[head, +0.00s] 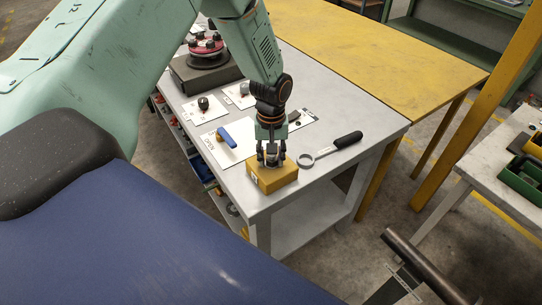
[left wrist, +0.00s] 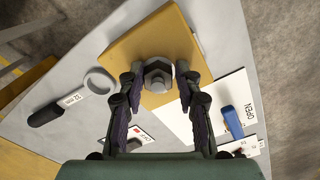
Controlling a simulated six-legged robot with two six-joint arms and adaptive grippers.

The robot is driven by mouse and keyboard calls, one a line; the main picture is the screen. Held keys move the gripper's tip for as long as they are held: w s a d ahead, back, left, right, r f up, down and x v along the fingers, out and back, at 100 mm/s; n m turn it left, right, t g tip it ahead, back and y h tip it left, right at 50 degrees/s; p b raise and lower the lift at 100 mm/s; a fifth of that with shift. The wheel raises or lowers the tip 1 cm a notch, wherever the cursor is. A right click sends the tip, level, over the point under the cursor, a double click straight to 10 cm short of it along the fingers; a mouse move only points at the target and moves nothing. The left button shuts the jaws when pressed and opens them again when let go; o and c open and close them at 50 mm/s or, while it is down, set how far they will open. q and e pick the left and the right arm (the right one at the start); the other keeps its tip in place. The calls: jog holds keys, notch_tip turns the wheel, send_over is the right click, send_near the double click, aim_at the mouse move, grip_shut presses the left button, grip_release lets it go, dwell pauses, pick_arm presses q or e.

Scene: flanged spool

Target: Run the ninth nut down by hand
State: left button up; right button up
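A grey hex nut (left wrist: 157,72), with what looks like a round stud end or bolt in it, sits on a yellow block (head: 274,178) at the near corner of the grey bench. The block also shows in the left wrist view (left wrist: 130,48). My left gripper (head: 271,160) points down over the block. In the left wrist view its fingers (left wrist: 159,76) stand apart on either side of the nut, with a gap visible. The flanged spool (head: 206,50), red with dark nuts on top, stands at the back of the bench on a dark grey block. My right gripper is in neither view.
A ring spanner (head: 335,147) with a black handle lies right of the block. Other cards carry small parts (head: 204,103). A yellow table (head: 365,45) adjoins the bench behind.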

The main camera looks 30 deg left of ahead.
pick_arm(q)
jog(key=shift+w+d, duration=0.15)
jog(key=shift+d, duration=0.05)
jog(key=c, duration=0.5)
jog(key=shift+a, duration=0.1)
grip_shut()
jog(key=m+p, duration=0.1)
jog(key=m, duration=0.1)
jog(key=shift+m, duration=0.3)
jog(key=shift+a+m, duration=0.15)
jog(key=shift+m, duration=1.15)
jog(key=o, duration=1)
grip_release()
jog(key=shift+r, duration=0.1)
